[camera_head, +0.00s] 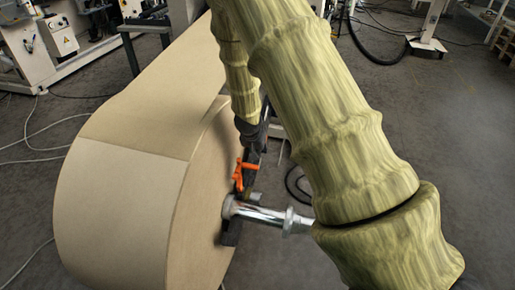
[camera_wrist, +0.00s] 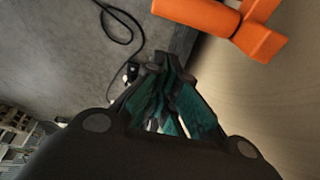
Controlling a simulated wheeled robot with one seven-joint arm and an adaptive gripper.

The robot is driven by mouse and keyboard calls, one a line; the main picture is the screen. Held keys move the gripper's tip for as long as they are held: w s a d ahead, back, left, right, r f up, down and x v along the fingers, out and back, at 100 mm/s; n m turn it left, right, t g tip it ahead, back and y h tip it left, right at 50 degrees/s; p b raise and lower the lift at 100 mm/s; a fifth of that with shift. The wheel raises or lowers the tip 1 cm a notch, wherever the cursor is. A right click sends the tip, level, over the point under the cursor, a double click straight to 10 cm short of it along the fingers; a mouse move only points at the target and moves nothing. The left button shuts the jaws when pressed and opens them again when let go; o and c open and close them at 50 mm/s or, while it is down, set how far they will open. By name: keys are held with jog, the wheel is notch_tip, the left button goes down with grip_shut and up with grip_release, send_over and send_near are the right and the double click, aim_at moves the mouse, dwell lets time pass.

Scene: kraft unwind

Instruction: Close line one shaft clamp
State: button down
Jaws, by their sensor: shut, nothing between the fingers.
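The shaft clamp shows an orange lever (camera_head: 239,177) beside the end face of a big kraft paper roll (camera_head: 180,215) in the head view. A shiny metal shaft (camera_head: 262,214) sticks out of the roll toward the right, below the lever. In the wrist view the orange lever (camera_wrist: 215,20) lies at the top right, ahead of the fingers and apart from them. My gripper (camera_wrist: 172,68) is shut and empty. In the head view my arm covers part of the clamp's surroundings, and the gripper's fingertips are hard to make out near the orange lever.
The roll's paper web (camera_head: 155,95) runs up and away at the left. Light grey machines (camera_head: 30,40) stand at the upper left. Cables lie on the grey floor (camera_head: 460,130), which has open room at the right.

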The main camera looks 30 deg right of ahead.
jog(key=shift+s+a+b, duration=0.4)
jog(key=shift+s+a, duration=0.5)
jog(key=shift+a, duration=0.2)
